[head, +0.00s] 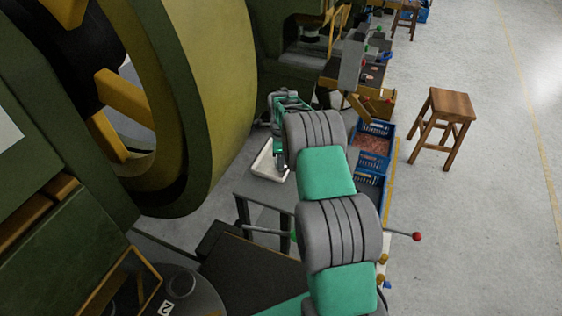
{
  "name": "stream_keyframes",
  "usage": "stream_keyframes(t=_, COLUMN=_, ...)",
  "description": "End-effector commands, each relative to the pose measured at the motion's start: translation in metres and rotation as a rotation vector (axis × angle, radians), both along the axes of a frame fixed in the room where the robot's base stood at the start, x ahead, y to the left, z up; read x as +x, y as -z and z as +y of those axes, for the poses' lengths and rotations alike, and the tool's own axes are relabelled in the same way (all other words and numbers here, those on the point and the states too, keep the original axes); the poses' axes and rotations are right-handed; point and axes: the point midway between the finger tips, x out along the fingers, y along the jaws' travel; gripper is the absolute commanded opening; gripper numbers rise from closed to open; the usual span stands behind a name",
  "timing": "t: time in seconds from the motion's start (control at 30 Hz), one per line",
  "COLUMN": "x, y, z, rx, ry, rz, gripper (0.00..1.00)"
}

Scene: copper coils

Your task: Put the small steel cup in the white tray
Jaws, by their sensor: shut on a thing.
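The white tray (263,165) lies low beside the big yellow-rimmed wheel, left of my arm. My gripper (281,161) points down over the right part of the tray. It is small in the picture and partly lost against my wrist. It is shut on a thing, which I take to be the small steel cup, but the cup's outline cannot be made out. I cannot tell how high the gripper is above the tray, or whether the held thing touches it. My arm hides what lies just right of the tray.
The large green and yellow wheel (215,80) stands close on the left. Blue crates (371,160), one holding copper-coloured pieces, stand right of my arm. A lever with a red knob (416,236) sticks out at the right. A wooden stool (445,115) stands on open floor.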

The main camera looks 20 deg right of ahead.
Motion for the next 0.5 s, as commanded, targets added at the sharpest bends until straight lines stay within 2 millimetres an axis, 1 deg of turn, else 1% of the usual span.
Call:
stream_keyframes(t=0.07, x=-0.0002, y=0.0043, z=0.0, rx=0.0, ry=0.0, rz=0.001, gripper=0.0)
stream_keyframes(t=0.1, x=-0.0002, y=0.0044, z=0.0, rx=0.0, ry=0.0, rz=0.001, gripper=0.07)
stream_keyframes(t=0.37, x=-0.0004, y=0.0032, z=0.0001, rx=0.0, ry=0.0, rz=0.001, gripper=0.27)
stream_keyframes(t=0.5, x=-0.0004, y=0.0031, z=0.0, rx=0.0, ry=0.0, rz=0.001, gripper=0.27)
